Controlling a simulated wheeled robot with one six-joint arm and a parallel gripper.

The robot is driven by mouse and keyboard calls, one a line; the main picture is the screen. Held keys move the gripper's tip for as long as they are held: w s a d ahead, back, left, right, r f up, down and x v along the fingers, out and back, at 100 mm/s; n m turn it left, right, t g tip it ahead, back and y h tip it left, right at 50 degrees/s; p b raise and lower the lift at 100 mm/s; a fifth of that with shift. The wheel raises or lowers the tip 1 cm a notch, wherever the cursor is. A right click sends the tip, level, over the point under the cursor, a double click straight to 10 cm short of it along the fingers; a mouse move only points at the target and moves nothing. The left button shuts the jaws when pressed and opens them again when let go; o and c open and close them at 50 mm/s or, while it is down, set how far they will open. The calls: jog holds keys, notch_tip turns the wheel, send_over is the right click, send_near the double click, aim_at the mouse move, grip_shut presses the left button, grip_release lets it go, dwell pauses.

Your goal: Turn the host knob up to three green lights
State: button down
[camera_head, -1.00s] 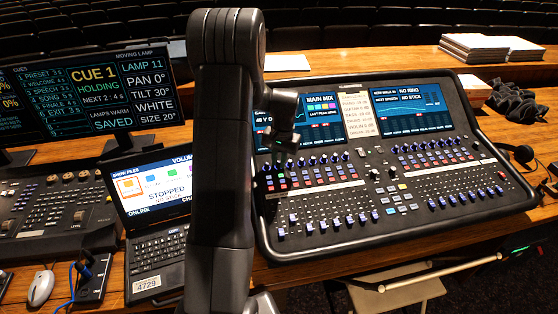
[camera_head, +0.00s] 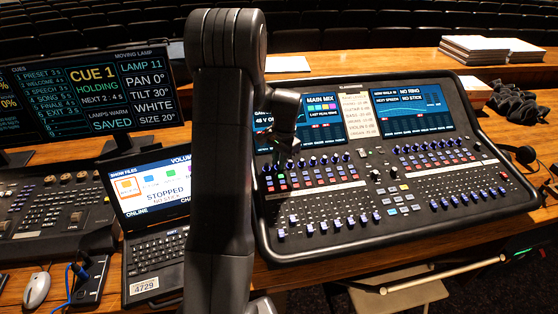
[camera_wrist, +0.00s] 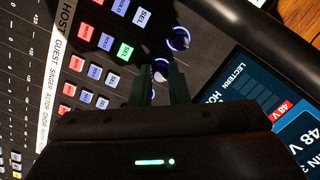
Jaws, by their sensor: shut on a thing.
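The mixing desk (camera_head: 470,235) stands at the right in the head view. My gripper (camera_head: 286,160) is at the left end of its upper knob row, partly hidden by my arm. In the wrist view, my gripper's fingers (camera_wrist: 164,85) are close together on the host knob (camera_wrist: 160,69), which they mostly hide. This knob is in line with the HOST label (camera_wrist: 68,16) and a lit green SEL button (camera_wrist: 125,52). The knob's own lights are hidden or too small to count.
A laptop (camera_head: 155,215) and a lighting console (camera_head: 50,210) stand to the left, with a monitor (camera_head: 90,95) behind. Several knobs and buttons crowd round my gripper. The desk's screen (camera_wrist: 280,115) lies close right of the fingers in the wrist view. Papers (camera_head: 490,48) lie at the back right.

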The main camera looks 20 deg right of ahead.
jog(key=c, duration=1.7)
grip_release()
jog(key=shift+r, duration=0.1)
jog(key=r, duration=0.4)
jog(key=s+r+b, duration=0.1)
jog(key=r, duration=0.4)
jog(key=d+r, duration=0.1)
jog(key=r, duration=0.3)
jog(key=shift+s+r+b, duration=0.2)
jog(key=shift+r+b, duration=0.1)
jog(key=shift+b, duration=0.1)
jog(key=shift+f, duration=0.1)
jog(key=f, duration=0.4)
jog(key=w+f+p, duration=0.1)
jog(key=f, duration=0.4)
jog(key=a+f, duration=0.1)
jog(key=f, duration=0.3)
jog(key=shift+w+f+p, duration=0.2)
jog(key=shift+f+p, duration=0.15)
jog(key=shift+p, duration=0.05)
jog(key=shift+r, duration=0.1)
